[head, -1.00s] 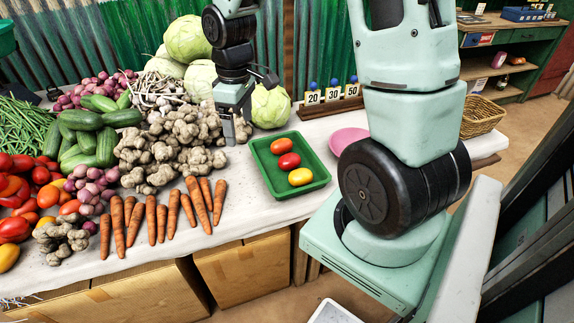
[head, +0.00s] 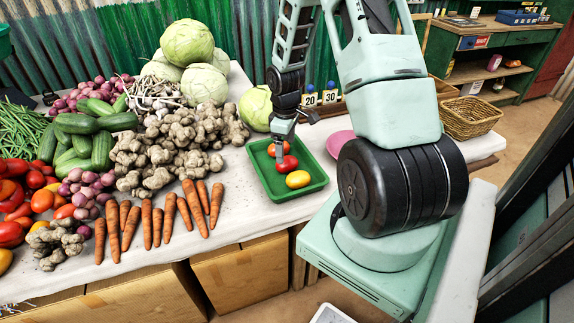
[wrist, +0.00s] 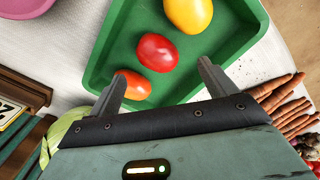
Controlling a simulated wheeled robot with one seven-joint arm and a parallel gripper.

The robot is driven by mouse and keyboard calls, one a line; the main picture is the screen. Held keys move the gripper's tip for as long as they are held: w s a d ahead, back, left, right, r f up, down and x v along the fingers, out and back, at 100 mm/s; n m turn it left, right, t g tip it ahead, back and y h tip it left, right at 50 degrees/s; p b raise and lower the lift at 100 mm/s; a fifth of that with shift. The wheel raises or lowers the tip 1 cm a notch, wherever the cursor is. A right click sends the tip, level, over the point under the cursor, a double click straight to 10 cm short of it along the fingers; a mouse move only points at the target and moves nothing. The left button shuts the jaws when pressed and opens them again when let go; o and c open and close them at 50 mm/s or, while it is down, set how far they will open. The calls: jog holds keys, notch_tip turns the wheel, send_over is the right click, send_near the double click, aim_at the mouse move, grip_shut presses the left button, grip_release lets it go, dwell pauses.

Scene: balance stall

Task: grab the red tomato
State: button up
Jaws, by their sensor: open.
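The red tomato (head: 287,163) lies in the middle of a green tray (head: 317,172) on the table, between an orange-red tomato (head: 284,149) and a yellow one (head: 298,180). In the wrist view the red tomato (wrist: 157,52) shows whole, just beyond my fingertips. My gripper (wrist: 162,78) is open and empty. Its fingers point at the tray, with the orange-red tomato (wrist: 131,86) close to one finger. In the head view my gripper (head: 280,152) is over the back part of the tray and partly covers the orange-red tomato. Its exact height above the tray is hard to tell.
Ginger (head: 165,150), carrots (head: 160,220) and cabbages (head: 188,40) lie left of the tray. A cabbage (head: 256,108) stands behind it. Number cards (head: 320,99) and a pink plate (head: 341,143) are behind and right. Bare tabletop lies left of the tray.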

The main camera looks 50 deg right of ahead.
aim_at(287, 158)
jog(key=shift+d+f, duration=0.2)
jog(key=shift+f, duration=3.1)
jog(key=c, duration=1.1)
